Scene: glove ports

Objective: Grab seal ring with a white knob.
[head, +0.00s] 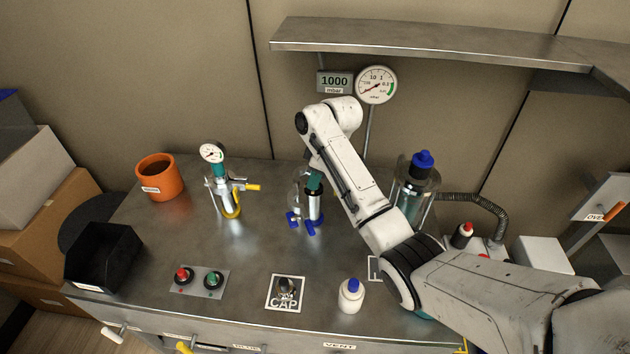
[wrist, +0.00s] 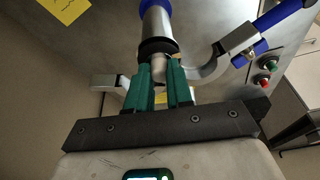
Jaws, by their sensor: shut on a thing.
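The seal ring (wrist: 158,47) shows in the wrist view as a dark band at the end of a metal tube fitting (wrist: 156,25). Its pale white knob (wrist: 158,70) sticks out toward me between the teal fingers. My gripper (wrist: 159,78) is shut on this knob. The ring appears to touch the fitting's end; I cannot tell whether it is seated. In the head view my gripper (head: 314,181) points down onto the fitting (head: 313,206), which has blue handles at its foot. The fingers and arm hide the knob there.
A gauge fitting with a yellow handle (head: 232,203) stands left. A glass vessel with a blue cap (head: 414,200) stands right, close to my arm. A white bottle (head: 351,296), CAP pad (head: 285,306) and button panel (head: 199,281) lie in front. A metal shelf (head: 430,40) overhangs behind.

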